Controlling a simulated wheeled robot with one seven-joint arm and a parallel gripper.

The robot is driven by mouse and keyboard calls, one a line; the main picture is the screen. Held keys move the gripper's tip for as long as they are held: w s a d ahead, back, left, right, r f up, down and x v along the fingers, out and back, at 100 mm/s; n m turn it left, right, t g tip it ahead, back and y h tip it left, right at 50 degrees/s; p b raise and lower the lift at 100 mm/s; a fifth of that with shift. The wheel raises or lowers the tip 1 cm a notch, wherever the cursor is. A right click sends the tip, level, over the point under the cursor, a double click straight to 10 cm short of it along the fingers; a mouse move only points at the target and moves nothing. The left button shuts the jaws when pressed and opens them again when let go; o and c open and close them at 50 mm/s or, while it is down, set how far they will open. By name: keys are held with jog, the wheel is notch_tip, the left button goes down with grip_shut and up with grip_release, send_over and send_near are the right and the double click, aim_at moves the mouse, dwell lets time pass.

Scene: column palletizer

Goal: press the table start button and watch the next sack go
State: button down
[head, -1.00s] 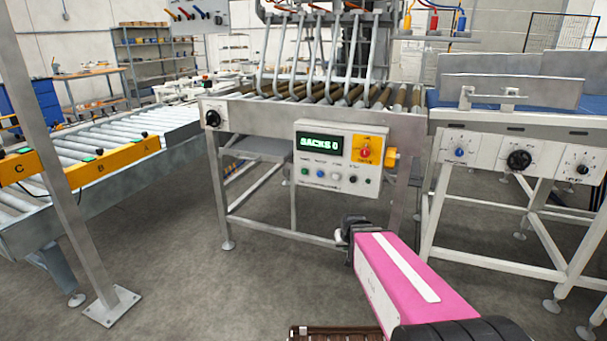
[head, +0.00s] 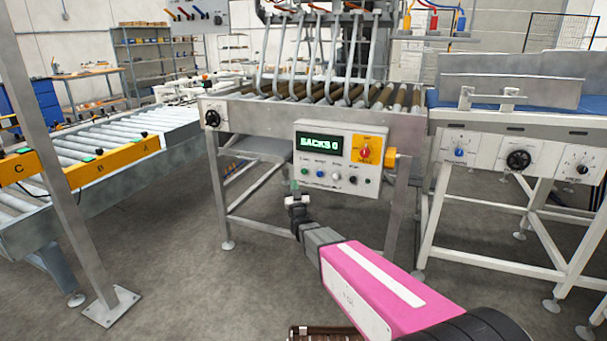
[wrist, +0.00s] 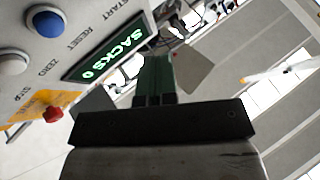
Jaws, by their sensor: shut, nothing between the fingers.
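The control box (head: 337,158) hangs on the front of the roller table, its green display (head: 321,145) reading SACKS 0. The green start button (head: 305,171) is at the left end of its button row, beside a blue reset button (head: 320,173). My gripper (head: 294,186) is shut and empty, just below and left of the start button, seemingly apart from it. In the wrist view my shut green fingers (wrist: 156,78) point up past the display (wrist: 102,47). The blue reset button (wrist: 46,22) and START label show there; the start button is out of frame. No sack is in view.
The roller table (head: 330,98) carries bent metal bars above its rollers. An orange-yellow panel with a red knob (head: 365,152) is at the box's right. A roller conveyor (head: 90,145) stands left, behind a grey post (head: 65,170). A white-legged belt table (head: 520,120) stands right.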

aim_at(304, 172)
jog(key=shift+s+a+r+t, duration=0.15)
jog(key=shift+a+r+t, duration=0.05)
jog(key=shift+t, duration=0.1)
jog(key=shift+w, duration=0.2)
jog(key=shift+w+d, duration=0.5)
jog(key=shift+w, duration=0.85)
jog(key=shift+w+d, duration=0.5)
jog(key=shift+w, duration=0.8)
jog(key=shift+w+d, duration=0.5)
jog(key=shift+w, duration=0.85)
jog(key=shift+w, duration=0.15)
jog(key=shift+w+d, duration=0.15)
jog(key=shift+w, duration=0.1)
